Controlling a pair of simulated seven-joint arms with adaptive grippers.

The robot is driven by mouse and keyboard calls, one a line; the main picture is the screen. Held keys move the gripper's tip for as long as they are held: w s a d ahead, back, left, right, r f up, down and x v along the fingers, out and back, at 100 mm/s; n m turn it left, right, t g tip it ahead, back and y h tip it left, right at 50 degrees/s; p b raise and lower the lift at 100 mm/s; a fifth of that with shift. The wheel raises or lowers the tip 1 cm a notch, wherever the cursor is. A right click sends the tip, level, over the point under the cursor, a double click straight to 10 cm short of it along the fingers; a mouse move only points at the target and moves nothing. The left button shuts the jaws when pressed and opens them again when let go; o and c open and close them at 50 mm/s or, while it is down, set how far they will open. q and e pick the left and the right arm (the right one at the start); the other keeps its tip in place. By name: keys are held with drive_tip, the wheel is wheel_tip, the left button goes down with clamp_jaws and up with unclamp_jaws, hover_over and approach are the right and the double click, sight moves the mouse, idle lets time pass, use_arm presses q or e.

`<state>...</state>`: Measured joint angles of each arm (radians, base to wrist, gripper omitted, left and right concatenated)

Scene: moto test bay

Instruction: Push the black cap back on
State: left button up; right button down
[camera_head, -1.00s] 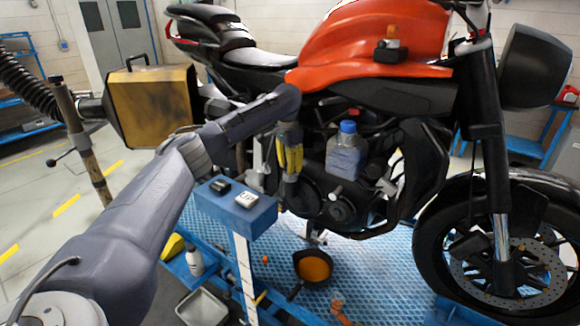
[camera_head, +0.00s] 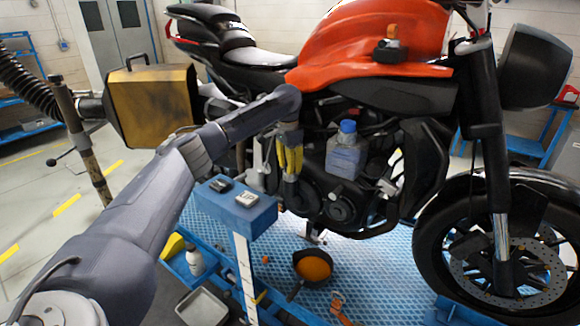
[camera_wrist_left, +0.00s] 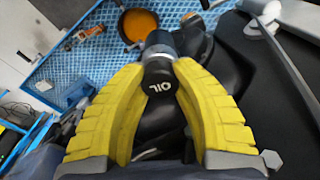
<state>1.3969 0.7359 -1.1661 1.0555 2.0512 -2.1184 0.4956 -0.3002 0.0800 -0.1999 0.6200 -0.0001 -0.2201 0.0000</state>
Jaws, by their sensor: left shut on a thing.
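My left gripper (camera_head: 290,172) reaches down beside the motorcycle's engine (camera_head: 338,205). Its yellow fingers show in the left wrist view (camera_wrist_left: 157,75), shut on the black cap (camera_wrist_left: 158,88) marked OIL. A grey-blue cylindrical part (camera_wrist_left: 159,42) shows just beyond the cap. I cannot tell whether the cap is seated or only touching there. In the head view the cap is hidden or too small to make out. My right gripper is in neither view.
A bottle with a blue cap (camera_head: 346,160) stands by the engine, right of my left gripper. A blue stand (camera_head: 262,218) with small blocks is to the left. A pan of orange liquid (camera_head: 313,266) sits below on the blue platform (camera_head: 375,270).

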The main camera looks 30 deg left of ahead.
use_arm(q)
drive_tip(key=shift+f, duration=0.1)
idle(0.7)
drive_tip(key=o, duration=1.1)
drive_tip(key=shift+o, duration=0.4)
drive_tip(key=shift+o, duration=1.3)
drive_tip(key=shift+a, duration=0.1)
drive_tip(key=shift+o, duration=0.5)
drive_tip(key=shift+r, duration=3.5)
